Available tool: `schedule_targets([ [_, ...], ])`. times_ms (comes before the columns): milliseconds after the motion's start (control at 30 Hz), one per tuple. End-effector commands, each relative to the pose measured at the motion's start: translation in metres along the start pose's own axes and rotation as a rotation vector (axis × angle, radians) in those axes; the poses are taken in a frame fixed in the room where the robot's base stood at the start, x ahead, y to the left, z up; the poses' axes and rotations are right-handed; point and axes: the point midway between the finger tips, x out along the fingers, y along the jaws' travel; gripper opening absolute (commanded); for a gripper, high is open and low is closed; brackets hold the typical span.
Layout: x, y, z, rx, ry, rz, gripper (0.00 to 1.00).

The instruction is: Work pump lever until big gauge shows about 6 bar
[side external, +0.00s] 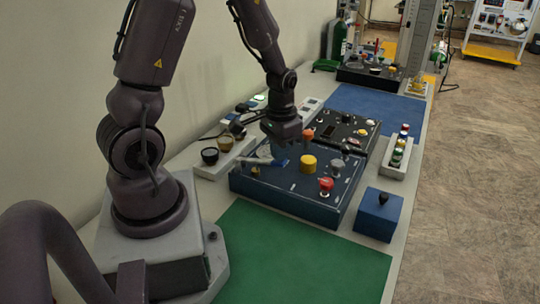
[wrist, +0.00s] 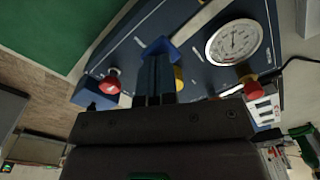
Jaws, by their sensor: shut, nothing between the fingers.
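The pump lever is a pale bar with a blue grip (side external: 279,162) above the dark blue panel box (side external: 290,200); the grip also shows in the wrist view (wrist: 160,48). My gripper (side external: 284,152) is shut and empty, pointing down close to the grip. In the wrist view its fingertips (wrist: 155,62) overlap the near side of the grip; I cannot tell whether they touch. The big gauge (wrist: 233,42) is a white round dial on the panel; its needle shows, but the figures are too small to read.
A yellow knob (side external: 308,164), a red knob (side external: 326,184) and an orange knob (side external: 308,134) stick up around my gripper. A small blue box (side external: 378,214) stands to the right. The green mat (side external: 300,262) in front is clear.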

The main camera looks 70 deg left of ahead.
Motion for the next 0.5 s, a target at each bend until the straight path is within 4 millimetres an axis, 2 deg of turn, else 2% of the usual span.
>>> schedule_targets([
  [233,0.002,0.0,0.0,0.0,0.0,0.0,0.0],
  [500,0.016,0.0,0.0,0.0,-0.002,0.0,0.0],
])
